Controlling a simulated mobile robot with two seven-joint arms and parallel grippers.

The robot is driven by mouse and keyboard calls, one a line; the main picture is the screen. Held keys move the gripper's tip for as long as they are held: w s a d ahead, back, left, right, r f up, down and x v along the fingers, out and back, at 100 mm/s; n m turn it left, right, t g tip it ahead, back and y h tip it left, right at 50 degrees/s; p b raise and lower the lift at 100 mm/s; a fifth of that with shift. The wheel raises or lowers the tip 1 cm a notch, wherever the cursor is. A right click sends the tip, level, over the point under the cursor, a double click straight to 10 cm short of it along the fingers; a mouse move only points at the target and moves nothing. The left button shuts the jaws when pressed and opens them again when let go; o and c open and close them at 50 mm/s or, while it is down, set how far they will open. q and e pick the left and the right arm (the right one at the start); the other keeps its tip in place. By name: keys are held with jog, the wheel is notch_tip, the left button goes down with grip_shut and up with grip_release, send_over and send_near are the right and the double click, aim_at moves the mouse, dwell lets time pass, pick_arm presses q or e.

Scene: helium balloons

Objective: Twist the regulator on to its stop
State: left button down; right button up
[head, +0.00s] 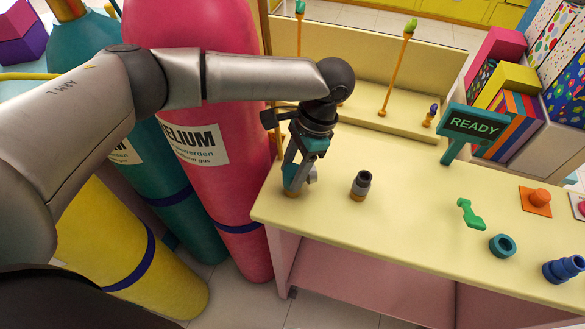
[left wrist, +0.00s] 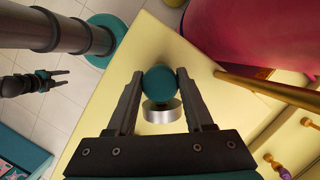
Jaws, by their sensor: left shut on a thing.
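The regulator (left wrist: 160,82), a round teal body with a silver drum-shaped part (left wrist: 162,110) on one side, sits between the two fingers of my left gripper (left wrist: 158,84). The gripper is shut on it. In the head view my left gripper (head: 296,178) points down at the table's left end, and the silver part (head: 312,175) sticks out to its right. A little brass (head: 292,193) shows below the fingertips; the fingers hide most of the regulator, so its seating cannot be told. My right gripper (left wrist: 50,80) shows small in the left wrist view, fingers apart and empty, over the floor.
A grey cylinder with a brass base (head: 361,186) stands right of my left gripper. A READY sign (head: 474,125), a green piece (head: 470,214), a teal ring (head: 502,245) and a blue fitting (head: 563,268) stand farther right. A pink helium cylinder (head: 215,120) stands close left of the table (head: 400,225).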

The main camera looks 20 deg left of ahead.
pick_arm(q)
jog(key=shift+s+r+m+p, duration=0.1)
jog(key=shift+r+m+p, duration=0.05)
jog(key=shift+m+p, duration=0.8)
jog(key=shift+m+t+y, duration=0.3)
jog(key=shift+m+t, duration=0.1)
jog(key=shift+m, duration=0.25)
jog(key=shift+p, duration=0.35)
jog(key=shift+m+p, duration=0.8)
jog(key=shift+m, duration=0.3)
jog(key=shift+f+m+t+p, duration=0.2)
jog(key=shift+m+t+p, duration=0.3)
jog(key=shift+m, duration=0.4)
jog(key=shift+c, duration=1)
grip_release()
